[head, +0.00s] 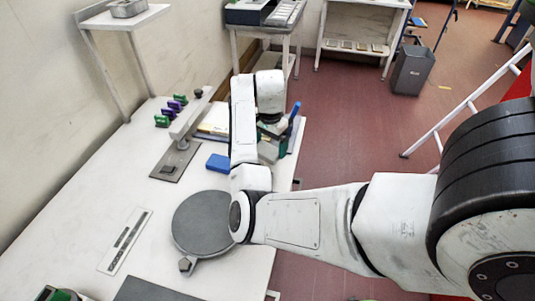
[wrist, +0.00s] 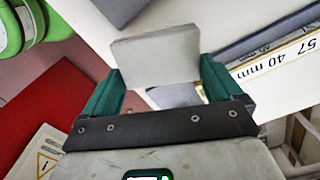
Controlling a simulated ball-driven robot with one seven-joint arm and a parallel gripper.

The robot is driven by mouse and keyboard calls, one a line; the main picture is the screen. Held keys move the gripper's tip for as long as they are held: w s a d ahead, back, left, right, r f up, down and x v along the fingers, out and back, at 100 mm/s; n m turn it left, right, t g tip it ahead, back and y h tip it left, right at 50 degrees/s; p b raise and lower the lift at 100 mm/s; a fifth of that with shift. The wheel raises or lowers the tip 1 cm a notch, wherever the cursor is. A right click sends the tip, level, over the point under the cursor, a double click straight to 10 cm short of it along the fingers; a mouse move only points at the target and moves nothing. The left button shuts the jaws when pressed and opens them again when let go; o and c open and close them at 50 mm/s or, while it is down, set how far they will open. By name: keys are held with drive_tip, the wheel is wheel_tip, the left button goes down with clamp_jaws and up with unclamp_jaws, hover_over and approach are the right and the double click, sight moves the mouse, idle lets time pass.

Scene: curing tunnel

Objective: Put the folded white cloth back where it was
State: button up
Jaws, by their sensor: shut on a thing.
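The folded white cloth (wrist: 155,52) is a flat, pale rectangle with a visible fold line, upright between the green fingers of my gripper (wrist: 160,80) in the wrist view. My gripper is shut on it, with one finger at each side edge. In the head view my gripper (head: 271,136) is over the right edge of the white table, partly hidden behind my arm. I cannot clearly make out the cloth there. Whether it touches the surface beneath is unclear.
On the table (head: 75,200) are a round grey plate (head: 200,222), a blue block (head: 219,163), a clamp on a dark base (head: 174,160) and several green and purple clips (head: 173,106). A labelled box (wrist: 275,68) lies close right of my gripper. Bare table is at left.

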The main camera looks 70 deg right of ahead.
sight(267, 145)
drive_tip(key=shift+w+d+f, duration=0.2)
drive_tip(key=shift+w+f, duration=0.15)
drive_tip(key=shift+f, duration=0.15)
drive_tip(key=shift+w+f+p, duration=0.15)
drive_tip(key=shift+f+p, duration=0.35)
drive_tip(key=shift+f, duration=1.2)
drive_tip(key=shift+f, duration=0.15)
drive_tip(key=o, duration=0.6)
wheel_tip(267, 145, up, 12)
drive_tip(key=shift+r, duration=0.2)
